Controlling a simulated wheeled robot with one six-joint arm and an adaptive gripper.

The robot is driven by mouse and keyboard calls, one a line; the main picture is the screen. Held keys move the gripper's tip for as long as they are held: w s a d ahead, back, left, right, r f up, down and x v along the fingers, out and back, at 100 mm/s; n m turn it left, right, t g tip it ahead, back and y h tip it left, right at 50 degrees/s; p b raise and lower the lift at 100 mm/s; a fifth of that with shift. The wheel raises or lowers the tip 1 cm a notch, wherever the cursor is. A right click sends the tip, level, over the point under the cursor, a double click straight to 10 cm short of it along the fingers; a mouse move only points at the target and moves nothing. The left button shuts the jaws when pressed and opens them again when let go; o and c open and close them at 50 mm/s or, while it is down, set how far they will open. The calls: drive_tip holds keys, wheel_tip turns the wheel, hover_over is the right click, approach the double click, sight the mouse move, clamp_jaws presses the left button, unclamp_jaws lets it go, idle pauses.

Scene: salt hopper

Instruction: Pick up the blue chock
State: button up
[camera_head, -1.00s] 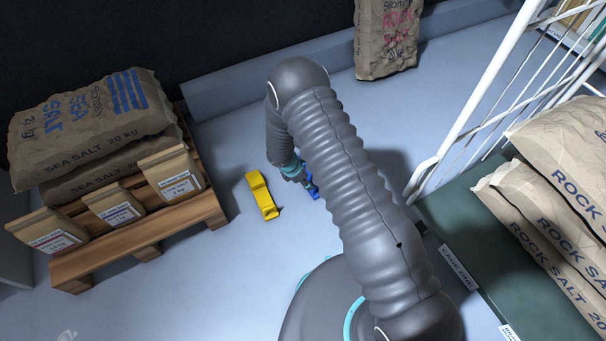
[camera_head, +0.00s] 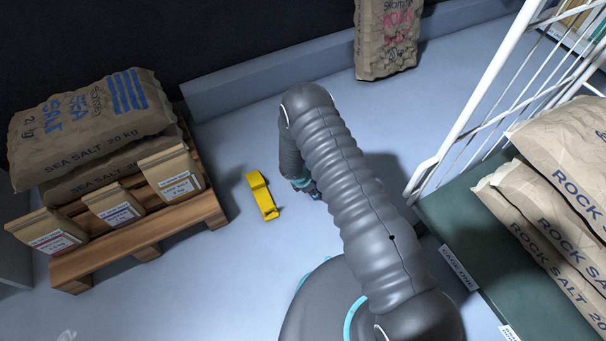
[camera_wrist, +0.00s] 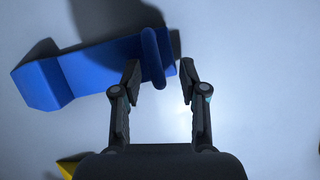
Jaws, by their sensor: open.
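The blue chock (camera_wrist: 95,70) lies on the floor in the wrist view, stretching from the left to the middle, with an upright rounded blue bar (camera_wrist: 152,58) near its right end. My gripper (camera_wrist: 160,75) is open and empty. Its left fingertip overlaps the chock's right part in the picture, and its right fingertip is just right of the chock's end. The bar appears between the fingertips, but I cannot tell their height above the chock. In the head view my arm hides most or all of the chock.
A yellow chock (camera_head: 262,195) lies on the floor left of my arm. A wooden pallet (camera_head: 140,240) with salt bags stands at left. A white wire cage (camera_head: 470,110) and a green platform (camera_head: 455,225) with rock salt sacks (camera_head: 560,215) are at right.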

clamp_jaws()
drive_tip(key=shift+r, duration=0.15)
